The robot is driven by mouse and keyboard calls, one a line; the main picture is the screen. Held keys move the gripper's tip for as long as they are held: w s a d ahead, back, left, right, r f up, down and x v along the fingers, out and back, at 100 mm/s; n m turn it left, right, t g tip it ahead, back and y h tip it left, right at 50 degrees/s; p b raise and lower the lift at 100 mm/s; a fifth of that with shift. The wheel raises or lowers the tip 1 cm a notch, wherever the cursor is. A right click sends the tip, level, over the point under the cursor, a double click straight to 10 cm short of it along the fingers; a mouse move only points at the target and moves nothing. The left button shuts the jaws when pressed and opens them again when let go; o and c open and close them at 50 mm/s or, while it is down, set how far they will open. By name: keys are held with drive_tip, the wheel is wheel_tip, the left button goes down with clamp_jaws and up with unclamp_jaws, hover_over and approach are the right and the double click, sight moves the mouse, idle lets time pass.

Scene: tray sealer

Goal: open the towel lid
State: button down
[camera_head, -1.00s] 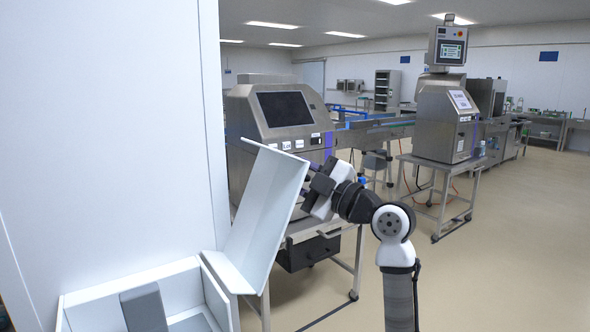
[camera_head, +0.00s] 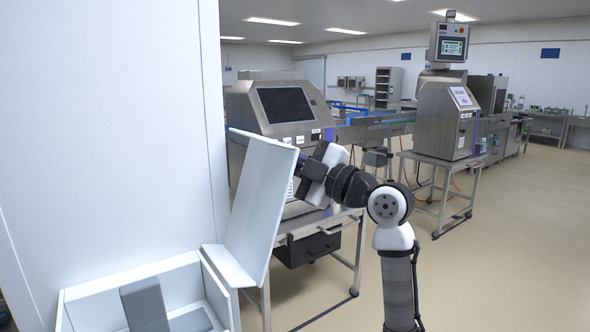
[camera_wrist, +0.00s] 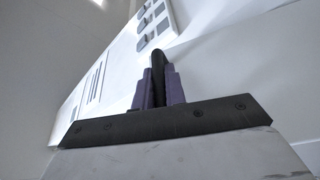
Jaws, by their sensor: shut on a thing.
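The towel lid (camera_head: 262,205) is a white panel with raised edges, standing steeply upright at the right side of the white towel box (camera_head: 72,310), swung away from its opening. My gripper (camera_head: 300,168) is at the lid's upper right edge and shut on it. The box is open at the top, with a grey block (camera_head: 145,308) inside.
A white wall (camera_head: 110,130) rises just behind and left of the box. A steel machine with a dark screen (camera_head: 285,105) stands behind the lid and my gripper. A second machine on a table (camera_head: 445,120) is further right. The floor at right (camera_head: 510,260) is clear.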

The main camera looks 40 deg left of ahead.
sight(260, 144)
drive_tip(key=s+r+n, duration=0.1)
drive_tip(key=s, duration=0.1)
drive_tip(key=s+a+r+n, duration=0.1)
drive_tip(key=s+a+r+n+h, duration=0.1)
drive_tip(key=s, duration=0.1)
drive_tip(key=shift+s+r+n+g, duration=0.3)
drive_tip(key=shift+r, duration=0.1)
drive_tip(key=c, duration=1.5)
unclamp_jaws()
drive_tip(key=shift+o, duration=0.2)
drive_tip(key=d+b, duration=0.1)
drive_tip(key=d, duration=0.3)
drive_tip(key=d+b, duration=0.1)
drive_tip(key=d, duration=0.4)
drive_tip(key=d+f+b, duration=0.1)
drive_tip(key=d, duration=0.3)
drive_tip(key=shift+w+d+f, duration=0.1)
drive_tip(key=shift+w+d, duration=0.2)
drive_tip(key=shift+d, duration=0.1)
